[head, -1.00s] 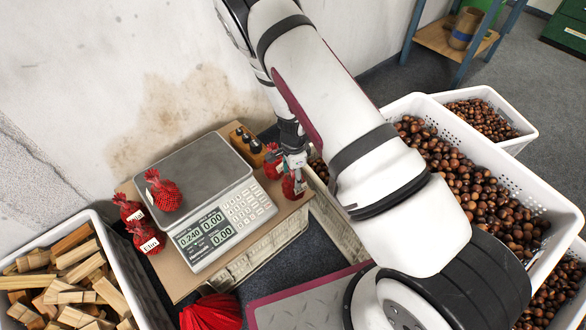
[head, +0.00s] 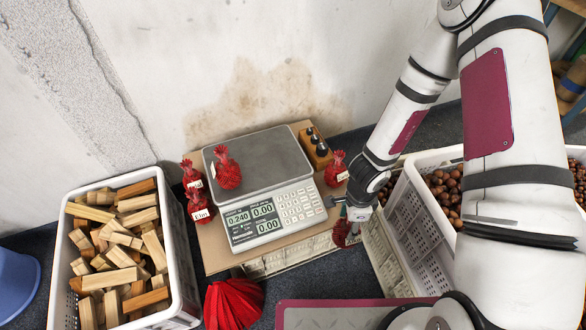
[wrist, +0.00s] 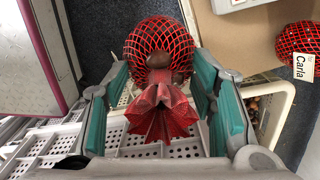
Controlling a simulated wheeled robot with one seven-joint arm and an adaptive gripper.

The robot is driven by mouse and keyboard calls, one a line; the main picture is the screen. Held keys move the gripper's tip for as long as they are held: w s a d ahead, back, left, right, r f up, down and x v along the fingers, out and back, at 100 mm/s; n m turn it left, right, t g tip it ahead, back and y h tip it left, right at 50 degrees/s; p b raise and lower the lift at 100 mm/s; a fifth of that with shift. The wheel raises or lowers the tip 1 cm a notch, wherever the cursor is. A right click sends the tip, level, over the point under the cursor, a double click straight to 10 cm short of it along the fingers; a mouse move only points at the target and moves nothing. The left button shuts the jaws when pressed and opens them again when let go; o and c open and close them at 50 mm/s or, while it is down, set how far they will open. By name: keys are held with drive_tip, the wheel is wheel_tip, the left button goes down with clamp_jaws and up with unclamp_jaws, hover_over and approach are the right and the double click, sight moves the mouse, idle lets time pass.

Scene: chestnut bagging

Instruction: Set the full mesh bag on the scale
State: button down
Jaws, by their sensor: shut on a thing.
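The scale (head: 232,228) stands on a brown tabletop, its display reading 0.240. One red mesh bag (head: 227,168) sits upright on its pan (head: 262,162). My gripper (head: 350,209) is off the table's right front edge, shut on another red mesh bag (head: 344,234). In the wrist view this filled bag (wrist: 160,45) is between my gripper's teal fingers (wrist: 160,82), its gathered neck towards the camera. A red bag (head: 335,168) stands right of the scale; its tag reads Carla in the wrist view (wrist: 303,40).
Two tagged red bags (head: 192,174) (head: 199,204) stand left of the scale. A wooden block with dark weights (head: 316,148) is behind its right corner. A white crate of wood pieces (head: 185,296) is left, a chestnut crate (head: 408,215) right. Red mesh (head: 233,303) lies in front.

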drive_tip(key=shift+w+a, duration=0.3)
drive_tip(key=shift+w, duration=0.1)
drive_tip(key=w+a+r+n+b, duration=0.1)
drive_tip(key=w+a+r+n, duration=0.4)
drive_tip(key=a, duration=0.3)
drive_tip(key=w+a+r+n+b, duration=0.1)
drive_tip(key=w+a+r+n, duration=0.1)
drive_tip(key=w+a+n, duration=0.5)
drive_tip(key=w+a+r+n+b, duration=0.1)
drive_tip(key=w+a+r+n, duration=0.25)
drive_tip(key=a+n, duration=0.5)
drive_tip(key=w+a+m+b, duration=0.1)
drive_tip(key=w+a+b, duration=0.4)
drive_tip(key=w, duration=0.9)
drive_tip(key=shift+w+a+f, duration=0.3)
drive_tip(key=shift+a+f, duration=0.05)
drive_tip(key=shift+a, duration=0.75)
drive_tip(key=shift+w, duration=0.1)
drive_tip(key=shift+f+b, duration=0.9)
drive_tip(key=shift+f, duration=0.95)
